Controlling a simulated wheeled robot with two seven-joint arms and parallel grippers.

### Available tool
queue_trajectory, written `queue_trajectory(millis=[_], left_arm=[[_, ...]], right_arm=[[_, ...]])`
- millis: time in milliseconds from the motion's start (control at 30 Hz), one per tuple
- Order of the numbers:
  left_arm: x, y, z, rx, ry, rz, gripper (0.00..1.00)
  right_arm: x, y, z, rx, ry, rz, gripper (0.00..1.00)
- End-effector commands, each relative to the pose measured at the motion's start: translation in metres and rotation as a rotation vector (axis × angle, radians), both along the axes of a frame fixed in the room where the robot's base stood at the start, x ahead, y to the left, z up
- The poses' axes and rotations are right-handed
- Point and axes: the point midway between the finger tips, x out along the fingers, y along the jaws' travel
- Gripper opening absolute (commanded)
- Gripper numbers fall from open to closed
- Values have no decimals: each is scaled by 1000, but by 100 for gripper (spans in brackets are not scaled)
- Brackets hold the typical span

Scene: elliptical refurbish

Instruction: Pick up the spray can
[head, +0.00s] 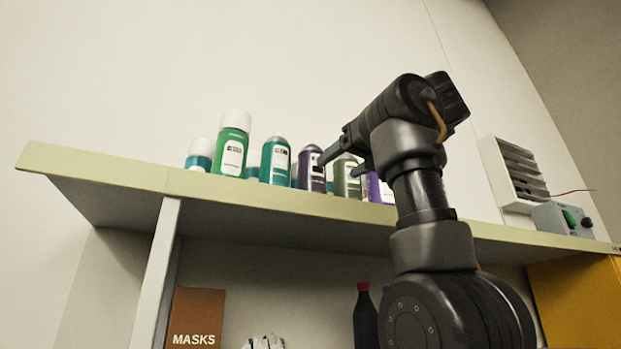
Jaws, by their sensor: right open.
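Several spray cans stand upright in a row on a high shelf (110,167). From left to right I see a large green can with a white cap (233,145), a teal can (275,160), a dark purple can (311,169), an olive can (346,181) and a violet can (380,189). My right gripper (337,170) is open, its fingers pointing left and down in front of the olive can. The fingers partly cover the purple and olive cans. I cannot tell whether they touch. My forearm hides part of the violet can. My left gripper is out of view.
A short white-capped container (200,154) stands left of the green can. The shelf's left end is bare. A white slotted rack (514,174) and a grey box with a green button (563,218) are at the right. A dark red-capped bottle (365,316) and a MASKS box (196,316) sit below.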

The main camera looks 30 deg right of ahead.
Motion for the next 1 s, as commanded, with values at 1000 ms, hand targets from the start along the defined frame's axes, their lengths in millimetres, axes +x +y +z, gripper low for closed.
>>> queue_trajectory(millis=[1000], left_arm=[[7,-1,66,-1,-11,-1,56]], right_arm=[[90,13,0,1,0,0,65]])
